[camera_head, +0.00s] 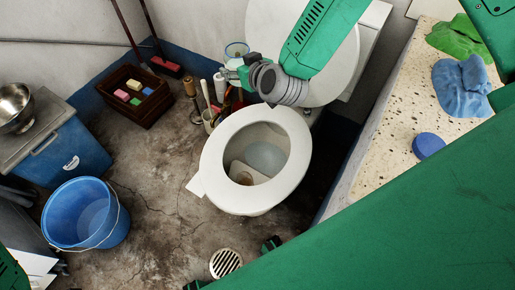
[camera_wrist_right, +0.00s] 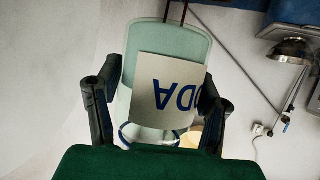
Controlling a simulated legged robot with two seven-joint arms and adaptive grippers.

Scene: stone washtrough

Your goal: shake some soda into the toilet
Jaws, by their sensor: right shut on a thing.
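The toilet (camera_head: 214,160) stands mid-floor in the head view with its lid up and seat down; the bowl is open and holds water. My right gripper (camera_head: 238,65) is above and behind the seat's left side. It is shut on a pale translucent soda container (camera_head: 236,49), which also shows in the wrist view (camera_wrist_right: 140,45) between the two fingers. Its white label (camera_wrist_right: 165,90) reads "DA" upside down, partly hidden by the right finger. I cannot tell whether the container is open.
A blue bucket (camera_head: 85,214), a blue cooler (camera_head: 72,150) and a wooden crate of sponges (camera_head: 135,92) stand left. Brushes (camera_head: 207,100) stand beside the toilet. A speckled ledge (camera_head: 395,110) at right holds cloths (camera_head: 461,86). Floor left of the toilet is clear.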

